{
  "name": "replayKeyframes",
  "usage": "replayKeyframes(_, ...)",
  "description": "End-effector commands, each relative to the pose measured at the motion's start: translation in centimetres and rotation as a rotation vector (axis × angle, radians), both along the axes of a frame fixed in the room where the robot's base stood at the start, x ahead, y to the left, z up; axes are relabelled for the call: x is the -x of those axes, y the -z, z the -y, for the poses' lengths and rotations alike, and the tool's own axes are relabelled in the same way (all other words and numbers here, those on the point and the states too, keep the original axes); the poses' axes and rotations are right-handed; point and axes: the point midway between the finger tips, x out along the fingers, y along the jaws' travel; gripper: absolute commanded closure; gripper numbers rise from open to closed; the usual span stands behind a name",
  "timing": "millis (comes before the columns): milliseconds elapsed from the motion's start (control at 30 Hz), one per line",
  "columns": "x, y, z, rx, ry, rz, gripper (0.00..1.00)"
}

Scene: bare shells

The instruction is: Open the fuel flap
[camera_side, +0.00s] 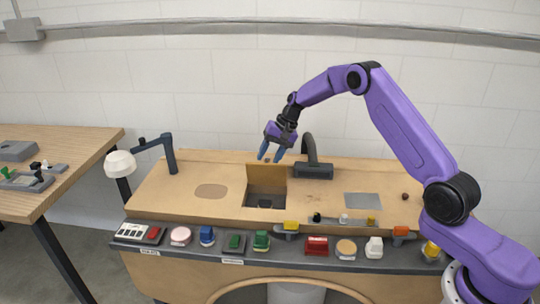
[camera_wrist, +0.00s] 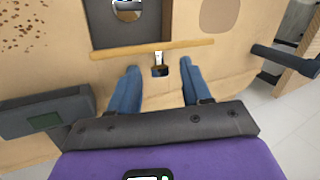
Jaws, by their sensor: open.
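The fuel flap (camera_side: 263,174) looks like the tan panel standing up along the back edge of a dark square recess (camera_side: 266,193) in the bench top. It appears open, roughly upright. In the wrist view the flap (camera_wrist: 125,52) shows nearly edge-on as a thin tan bar, with a small white and dark fitting (camera_wrist: 160,68) beside it. A round, shiny piece (camera_wrist: 127,9) shows inside the recess. My gripper (camera_side: 271,157) is open and empty, above and just behind the flap, apart from it as far as I can tell. Its blue fingers show in the wrist view (camera_wrist: 160,85).
A dark arched fixture (camera_side: 313,168) stands close right of the flap. A lamp (camera_side: 122,163) is at the left. A row of coloured switches and buttons (camera_side: 262,240) lines the front edge. The tan top left of the recess is mostly clear. A wooden table (camera_side: 75,150) stands further left.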

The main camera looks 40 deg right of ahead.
Motion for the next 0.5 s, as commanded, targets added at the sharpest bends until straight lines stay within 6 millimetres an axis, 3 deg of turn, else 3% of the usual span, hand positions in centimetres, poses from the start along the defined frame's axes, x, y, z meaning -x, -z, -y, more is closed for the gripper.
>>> replayKeyframes(167, -0.01, -0.02, -0.01, 0.0, -0.001, 0.0, 0.52)
replayKeyframes(300, 0.0, -0.03, 0.0, 0.0, 0.0, 0.0, 0.97)
replayKeyframes(500, -0.07, -0.03, 0.1, 0.0, 0.0, 0.0, 1.0)
